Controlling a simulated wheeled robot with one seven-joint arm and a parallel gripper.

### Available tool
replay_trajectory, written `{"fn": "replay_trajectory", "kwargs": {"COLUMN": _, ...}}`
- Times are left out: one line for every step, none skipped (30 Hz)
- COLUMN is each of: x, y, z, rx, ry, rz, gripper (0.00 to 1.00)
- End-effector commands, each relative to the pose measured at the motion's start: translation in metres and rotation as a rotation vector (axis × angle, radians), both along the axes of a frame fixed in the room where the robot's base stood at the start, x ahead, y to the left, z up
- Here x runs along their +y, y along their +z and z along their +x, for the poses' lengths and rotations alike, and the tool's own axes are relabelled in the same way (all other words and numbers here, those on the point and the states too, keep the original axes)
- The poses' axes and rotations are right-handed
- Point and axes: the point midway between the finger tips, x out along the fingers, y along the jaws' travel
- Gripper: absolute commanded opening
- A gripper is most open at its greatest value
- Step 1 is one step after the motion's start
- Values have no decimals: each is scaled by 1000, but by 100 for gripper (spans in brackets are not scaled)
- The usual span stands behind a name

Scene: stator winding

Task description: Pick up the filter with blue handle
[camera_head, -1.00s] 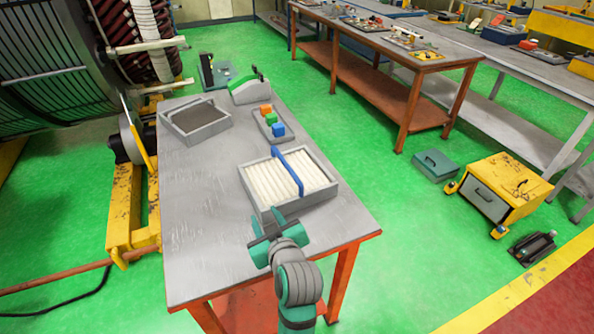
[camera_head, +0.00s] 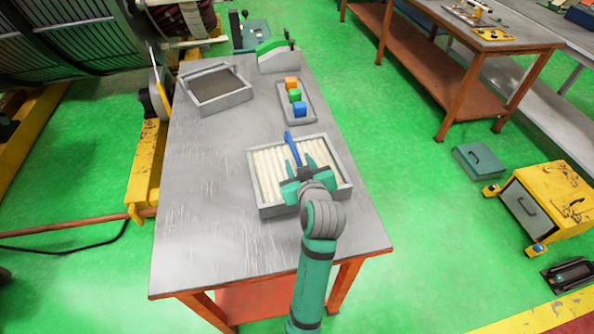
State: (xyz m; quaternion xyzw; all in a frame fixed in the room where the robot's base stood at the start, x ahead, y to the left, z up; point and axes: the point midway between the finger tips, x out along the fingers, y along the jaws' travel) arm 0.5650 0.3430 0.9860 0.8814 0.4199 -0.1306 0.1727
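The filter (camera_head: 270,207) is a grey-framed box with white pleats, lying on the near half of the grey table. Its blue handle (camera_head: 292,148) runs across the top; the far part shows and the near part is hidden behind my gripper. My gripper (camera_head: 309,164) is over the filter, its two green fingers spread apart and pointing toward the far side. The fingertips are just right of the handle in the picture. I cannot tell whether they touch the filter or the handle.
On the table (camera_head: 205,200) are a grey tray-like box with a dark inside (camera_head: 222,92), a small tray (camera_head: 313,113) with orange, green and blue cubes, and a green-and-grey device (camera_head: 277,57). The left and near right of the tabletop are clear. A yellow cabinet (camera_head: 548,205) stands right on the floor.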

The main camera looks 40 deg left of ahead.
Motion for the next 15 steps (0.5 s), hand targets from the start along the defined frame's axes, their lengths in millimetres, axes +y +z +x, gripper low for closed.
{"fn": "replay_trajectory", "kwargs": {"x": 4, "y": -2, "z": 3, "rx": 1, "ry": 1, "rz": -1, "gripper": 36}}
{"fn": "replay_trajectory", "kwargs": {"x": 5, "y": -3, "z": 4, "rx": 1, "ry": 1, "rz": -1, "gripper": 36}}
{"fn": "replay_trajectory", "kwargs": {"x": 6, "y": -3, "z": 5, "rx": -1, "ry": 0, "rz": -1, "gripper": 36}}
{"fn": "replay_trajectory", "kwargs": {"x": 7, "y": -4, "z": 6, "rx": -1, "ry": 0, "rz": -1, "gripper": 36}}
{"fn": "replay_trajectory", "kwargs": {"x": 8, "y": -4, "z": 7, "rx": 0, "ry": -1, "rz": 0, "gripper": 36}}
{"fn": "replay_trajectory", "kwargs": {"x": 9, "y": -6, "z": 9, "rx": 1, "ry": 0, "rz": -1, "gripper": 36}}
{"fn": "replay_trajectory", "kwargs": {"x": 11, "y": -7, "z": 11, "rx": 1, "ry": 0, "rz": -1, "gripper": 36}}
{"fn": "replay_trajectory", "kwargs": {"x": 14, "y": -9, "z": 13, "rx": 1, "ry": 2, "rz": -1, "gripper": 36}}
{"fn": "replay_trajectory", "kwargs": {"x": 18, "y": -11, "z": 16, "rx": 1, "ry": 3, "rz": -1, "gripper": 36}}
{"fn": "replay_trajectory", "kwargs": {"x": 22, "y": -13, "z": 19, "rx": 1, "ry": 5, "rz": -1, "gripper": 36}}
{"fn": "replay_trajectory", "kwargs": {"x": 26, "y": -14, "z": 21, "rx": 1, "ry": 7, "rz": 0, "gripper": 36}}
{"fn": "replay_trajectory", "kwargs": {"x": 31, "y": -17, "z": 24, "rx": 2, "ry": 9, "rz": -1, "gripper": 36}}
{"fn": "replay_trajectory", "kwargs": {"x": 34, "y": -18, "z": 26, "rx": 1, "ry": 10, "rz": 0, "gripper": 36}}
{"fn": "replay_trajectory", "kwargs": {"x": 38, "y": -20, "z": 28, "rx": 2, "ry": 11, "rz": 0, "gripper": 36}}
{"fn": "replay_trajectory", "kwargs": {"x": 41, "y": -21, "z": 30, "rx": 1, "ry": 13, "rz": 0, "gripper": 36}}
